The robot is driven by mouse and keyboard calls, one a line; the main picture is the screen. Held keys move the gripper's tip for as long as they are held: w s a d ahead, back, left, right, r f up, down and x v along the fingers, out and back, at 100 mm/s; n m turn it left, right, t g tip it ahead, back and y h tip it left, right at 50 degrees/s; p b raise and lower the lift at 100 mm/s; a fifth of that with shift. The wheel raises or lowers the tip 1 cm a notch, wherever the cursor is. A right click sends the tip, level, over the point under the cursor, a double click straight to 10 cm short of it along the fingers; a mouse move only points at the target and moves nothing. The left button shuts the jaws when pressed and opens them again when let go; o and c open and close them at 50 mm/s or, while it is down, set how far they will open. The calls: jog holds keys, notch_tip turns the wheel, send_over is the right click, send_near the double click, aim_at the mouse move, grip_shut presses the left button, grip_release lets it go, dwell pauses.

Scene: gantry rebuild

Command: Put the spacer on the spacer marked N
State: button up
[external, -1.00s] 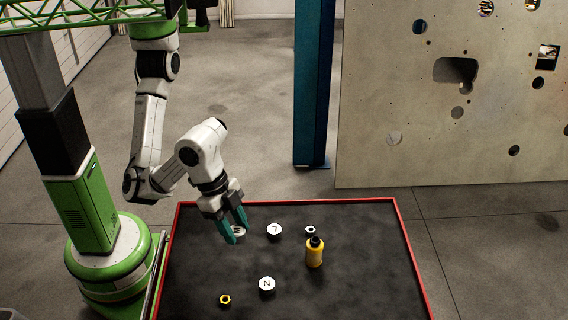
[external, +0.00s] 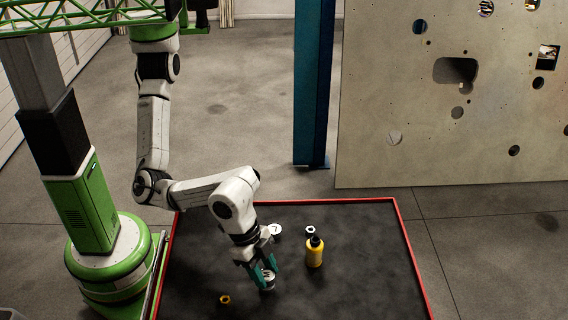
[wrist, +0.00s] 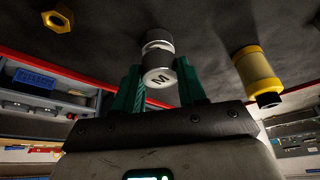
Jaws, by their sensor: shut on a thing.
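My gripper (external: 267,279) is shut on a white spacer marked M (wrist: 158,77), whose lettered face shows between the teal fingers in the wrist view. The held spacer is upright, low over the table, directly at the spacer marked N (external: 266,289). The N spacer is mostly hidden by my gripper and the held spacer in the external view. In the wrist view the spacer marked N (wrist: 157,36) shows just beyond the held one, roughly in line with it. I cannot tell whether the two touch.
A yellow bottle (external: 315,252) stands right of my gripper. A yellow nut (external: 225,299) lies front left. The black table (external: 370,270) has a red rim and is clear at right.

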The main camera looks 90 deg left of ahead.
jog(key=shift+f, duration=0.4)
jog(key=o, duration=1.1)
jog(key=shift+f, duration=0.1)
jog(key=v, duration=1.2)
jog(key=shift+b, duration=0.35)
